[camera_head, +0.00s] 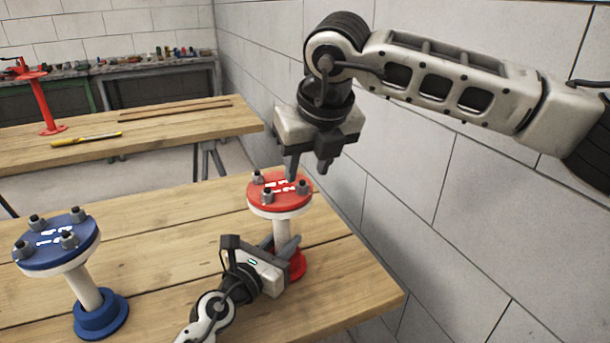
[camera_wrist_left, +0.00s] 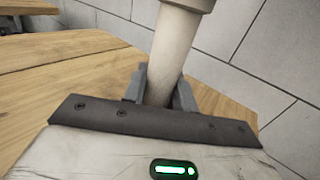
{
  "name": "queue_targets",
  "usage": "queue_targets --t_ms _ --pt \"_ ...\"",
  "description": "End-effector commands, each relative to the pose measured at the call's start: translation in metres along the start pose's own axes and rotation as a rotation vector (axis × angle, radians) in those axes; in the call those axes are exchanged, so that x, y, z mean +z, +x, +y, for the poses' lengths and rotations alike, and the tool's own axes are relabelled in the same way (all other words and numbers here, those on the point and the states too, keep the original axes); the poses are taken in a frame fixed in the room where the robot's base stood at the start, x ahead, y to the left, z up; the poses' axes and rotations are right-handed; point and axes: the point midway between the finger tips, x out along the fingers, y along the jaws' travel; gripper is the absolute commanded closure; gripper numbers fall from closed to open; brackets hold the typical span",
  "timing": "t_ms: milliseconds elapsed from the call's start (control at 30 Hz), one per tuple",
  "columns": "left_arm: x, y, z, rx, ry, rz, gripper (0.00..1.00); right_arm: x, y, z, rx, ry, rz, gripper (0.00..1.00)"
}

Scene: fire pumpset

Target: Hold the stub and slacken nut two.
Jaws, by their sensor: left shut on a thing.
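The red stub (camera_head: 265,205) stands on the bench with a red flange on top, a pale pipe and a red foot. Several grey nuts sit on its flange; the white marks there are too small to read. My left gripper (camera_head: 278,246) is shut on the stub's pipe below the flange. In the left wrist view the pale pipe (camera_wrist_left: 174,45) rises between its fingers. My right gripper (camera_head: 307,172) points down over the flange's back right edge. Its fingers are apart, with nothing visible between them, and one tip is close to the flange.
A blue stub (camera_head: 56,244) with several nuts stands tilted in view on the bench (camera_head: 180,220) at the left. A second bench (camera_head: 170,122) behind holds a yellow-handled tool (camera_head: 86,139) and a red stand (camera_head: 45,105). A block wall (camera_head: 460,220) is close on the right.

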Motion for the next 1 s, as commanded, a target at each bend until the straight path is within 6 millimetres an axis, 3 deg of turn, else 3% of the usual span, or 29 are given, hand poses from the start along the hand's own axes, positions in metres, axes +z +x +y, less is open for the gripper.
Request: queue_targets --t_ms 200,567,700,1000 --pt "0.004 0.001 0.000 0.001 0.001 -0.008 1.00 0.000 0.026 0.000 0.001 0.000 0.001 0.61" --pt "0.004 0.001 0.000 0.001 0.001 -0.008 1.00 0.000 0.031 0.000 0.001 -0.001 0.000 0.61" --pt "0.004 0.001 0.000 0.001 0.001 -0.008 1.00 0.000 0.031 0.000 0.001 -0.001 0.000 0.97" --pt "0.004 0.001 0.001 0.002 0.001 -0.008 1.00 0.000 0.031 0.000 0.006 -0.013 0.001 1.00"
